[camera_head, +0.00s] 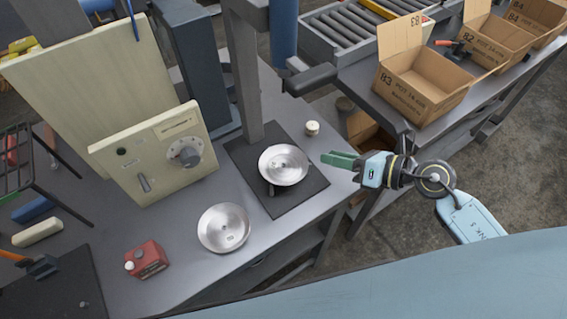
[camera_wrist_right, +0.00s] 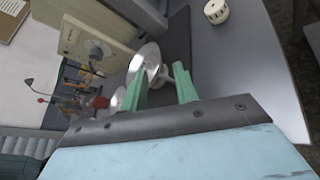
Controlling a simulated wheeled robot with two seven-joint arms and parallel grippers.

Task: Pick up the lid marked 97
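Two shiny round metal pieces, pan- or lid-like, are in the head view. One metal piece (camera_head: 284,165) is over the black mat, and the other metal piece (camera_head: 223,228) lies on the grey bench nearer me. I cannot read a 97 on either, so I cannot tell which is the marked lid. My right gripper (camera_head: 342,160) is just right of the mat, apart from the metal pieces. In the right wrist view, its green fingers (camera_wrist_right: 160,72) are spread and empty, with a metal piece (camera_wrist_right: 146,60) beyond them. My left gripper is not in view.
A beige control box (camera_head: 160,160) with a dial stands behind the pieces. A grey post (camera_head: 243,80) rises at the mat's back edge. A small cream cylinder (camera_head: 312,128) stands right of the mat. Cardboard boxes (camera_head: 420,85) stand back right.

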